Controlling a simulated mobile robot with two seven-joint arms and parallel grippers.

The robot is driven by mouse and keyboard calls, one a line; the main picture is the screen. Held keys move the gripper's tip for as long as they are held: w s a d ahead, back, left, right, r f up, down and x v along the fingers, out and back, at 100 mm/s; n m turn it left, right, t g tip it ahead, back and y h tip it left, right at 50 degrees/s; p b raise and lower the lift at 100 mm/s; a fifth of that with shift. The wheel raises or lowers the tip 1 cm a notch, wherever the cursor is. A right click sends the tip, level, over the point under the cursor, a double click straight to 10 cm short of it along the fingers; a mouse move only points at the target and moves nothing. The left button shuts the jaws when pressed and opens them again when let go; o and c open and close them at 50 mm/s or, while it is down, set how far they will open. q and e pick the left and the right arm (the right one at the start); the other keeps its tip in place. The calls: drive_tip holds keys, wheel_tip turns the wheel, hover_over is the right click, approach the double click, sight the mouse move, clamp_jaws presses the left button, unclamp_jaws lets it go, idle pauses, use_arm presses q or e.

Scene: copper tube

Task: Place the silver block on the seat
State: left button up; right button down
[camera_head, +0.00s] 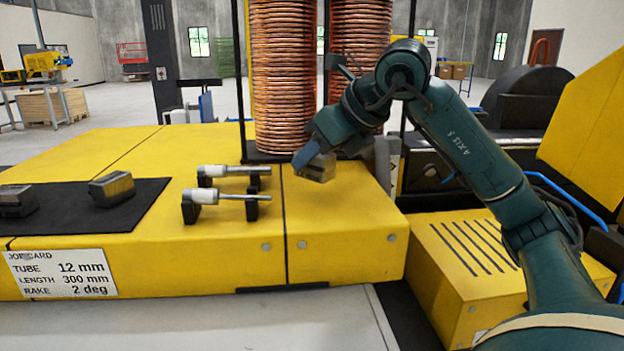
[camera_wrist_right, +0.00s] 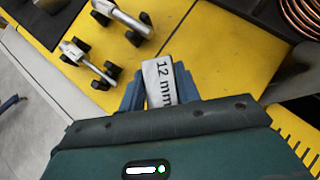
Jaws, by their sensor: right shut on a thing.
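My right gripper (camera_head: 312,158) is shut on a silver block (camera_head: 321,168), held above the yellow machine top, in front of the copper coils. In the right wrist view the block (camera_wrist_right: 160,82) sits between the blue fingers (camera_wrist_right: 160,95), and its pale face reads "12 mm". I cannot pick out the seat for certain; a grey metal part (camera_head: 383,163) stands just right of the block, partly behind my arm. Whether the block touches anything below is hard to tell, but it looks clear of the surface. My left gripper is not in view.
Two more metal blocks (camera_head: 112,188) (camera_head: 17,202) lie on a black mat (camera_head: 150,205) at left. Two white-and-silver rods rest on black stands (camera_head: 230,196) (camera_head: 235,171) left of my gripper. Tall copper coils (camera_head: 284,80) stand behind. A job card (camera_head: 60,274) reads 12 mm.

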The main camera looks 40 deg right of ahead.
sight(314, 176)
drive_tip(key=shift+f+b, duration=0.35)
drive_tip(key=shift+f, duration=1.4)
drive_tip(key=shift+f, duration=0.2)
drive_tip(key=c, duration=1)
unclamp_jaws()
